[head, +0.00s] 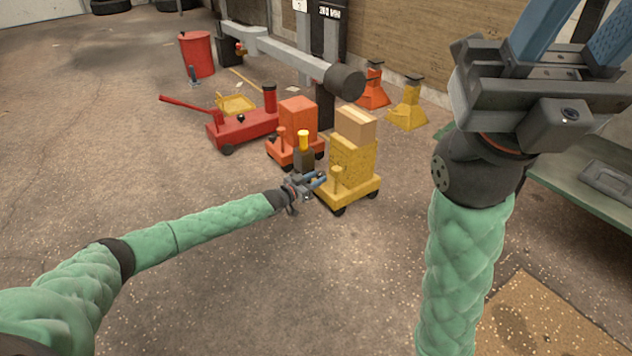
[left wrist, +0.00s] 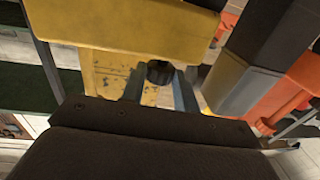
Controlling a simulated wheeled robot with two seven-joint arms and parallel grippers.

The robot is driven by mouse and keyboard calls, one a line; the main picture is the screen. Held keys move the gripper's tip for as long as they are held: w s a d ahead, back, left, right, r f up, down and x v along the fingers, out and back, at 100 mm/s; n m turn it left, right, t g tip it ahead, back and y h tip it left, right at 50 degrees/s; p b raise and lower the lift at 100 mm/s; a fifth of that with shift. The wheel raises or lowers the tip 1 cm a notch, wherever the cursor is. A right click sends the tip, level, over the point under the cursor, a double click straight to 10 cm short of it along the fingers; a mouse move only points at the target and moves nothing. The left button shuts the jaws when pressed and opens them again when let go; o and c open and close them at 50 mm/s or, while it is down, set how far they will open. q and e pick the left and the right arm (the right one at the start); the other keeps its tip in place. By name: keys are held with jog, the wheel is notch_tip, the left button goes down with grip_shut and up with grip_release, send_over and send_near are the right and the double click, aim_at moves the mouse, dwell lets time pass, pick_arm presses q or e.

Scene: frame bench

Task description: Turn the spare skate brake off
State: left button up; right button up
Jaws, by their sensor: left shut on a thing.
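A yellow wheeled skate (head: 352,160) with a cardboard box on top stands mid-floor. It also shows in the left wrist view (left wrist: 125,30). An orange-red skate (head: 298,120) stands behind it to the left. The pictures do not mark which one is the spare. My left gripper (head: 318,181) is at the yellow skate's near left side. In the left wrist view its fingers are on either side of a small dark knob (left wrist: 160,72) in front of the yellow body, shut on it. My right gripper (head: 574,28) is raised at the upper right, fingers apart, tips out of frame.
A dark post with a yellow top (head: 303,150) stands between the skates, close to my left gripper. A red trolley jack (head: 240,126) is behind left, and yellow (head: 408,108) and orange stands behind right. A green bench (head: 590,185) is at right. The left floor is clear.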

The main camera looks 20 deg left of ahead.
pick_arm(q)
jog(key=shift+m+g+h+b, duration=0.3)
jog(key=shift+m+h, duration=0.1)
jog(key=shift+h, duration=0.1)
jog(key=shift+w+a+m+g+h, duration=0.1)
jog(key=shift+m+g+h, duration=0.2)
jog(key=shift+h, duration=0.1)
jog(key=shift+r+m+g+h, duration=0.1)
jog(key=shift+m+g+h, duration=0.3)
jog(key=shift+w+a+m+g+h+p, duration=0.1)
jog(key=shift+w+m+g+h+p, duration=0.05)
jog(key=shift+m+g+h+p, duration=0.6)
jog(key=shift+g+h, duration=0.25)
jog(key=shift+g, duration=0.1)
jog(key=o, duration=1)
jog(key=shift+a, duration=0.1)
